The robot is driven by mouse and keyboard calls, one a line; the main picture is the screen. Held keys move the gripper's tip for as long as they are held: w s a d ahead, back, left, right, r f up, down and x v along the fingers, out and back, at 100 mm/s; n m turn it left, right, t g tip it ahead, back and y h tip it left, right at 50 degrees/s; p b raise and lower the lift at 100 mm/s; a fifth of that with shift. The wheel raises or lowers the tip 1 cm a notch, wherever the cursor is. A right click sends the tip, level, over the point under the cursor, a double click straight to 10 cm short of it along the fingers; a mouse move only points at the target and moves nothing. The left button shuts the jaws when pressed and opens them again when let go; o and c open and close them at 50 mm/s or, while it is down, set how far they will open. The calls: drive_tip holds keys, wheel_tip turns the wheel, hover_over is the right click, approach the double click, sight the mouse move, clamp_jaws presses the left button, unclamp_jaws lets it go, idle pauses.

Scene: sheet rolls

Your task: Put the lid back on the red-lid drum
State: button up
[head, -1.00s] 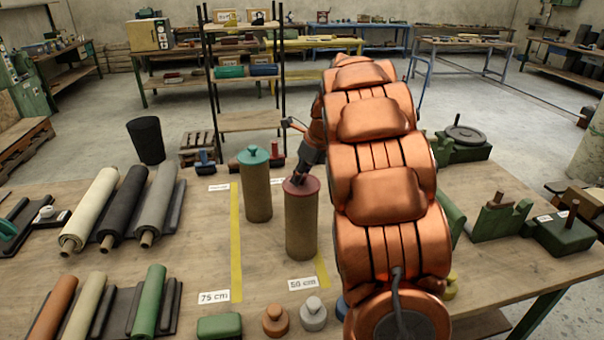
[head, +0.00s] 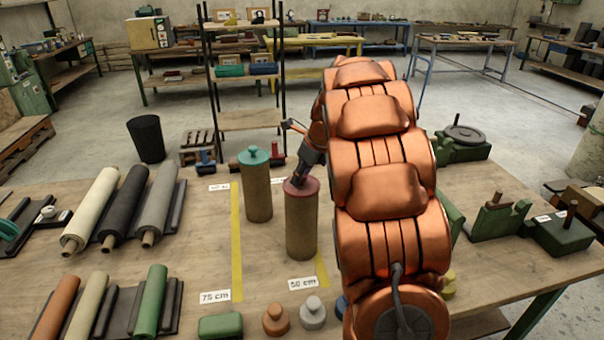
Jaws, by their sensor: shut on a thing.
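The red-lid drum (head: 301,225) is a tall brown cylinder standing upright on the table. Its red lid (head: 311,187) is at the drum's top, and it looks level there; I cannot tell whether it is fully seated. My gripper (head: 300,178) is above the drum, pointing down, with its fingers shut on the lid's knob. The fingers hide most of the knob. My orange arm covers the area right of the drum.
A teal-lid drum (head: 257,190) stands close behind and left. Loose knobbed lids (head: 275,320) and a green block (head: 220,325) lie at the front. Sheet rolls (head: 122,205) fill the left side. Yellow tape strips and a 50 cm label (head: 302,283) mark the table.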

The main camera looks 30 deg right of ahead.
idle(0.3)
drive_tip(key=o, duration=1.1)
drive_tip(key=shift+o, duration=0.4)
drive_tip(key=o, duration=0.4)
drive_tip(key=shift+o, duration=0.2)
drive_tip(key=shift+r, duration=0.1)
drive_tip(key=shift+r+p, duration=3.3)
drive_tip(key=shift+r, duration=0.15)
drive_tip(key=shift+c, duration=0.2)
clamp_jaws()
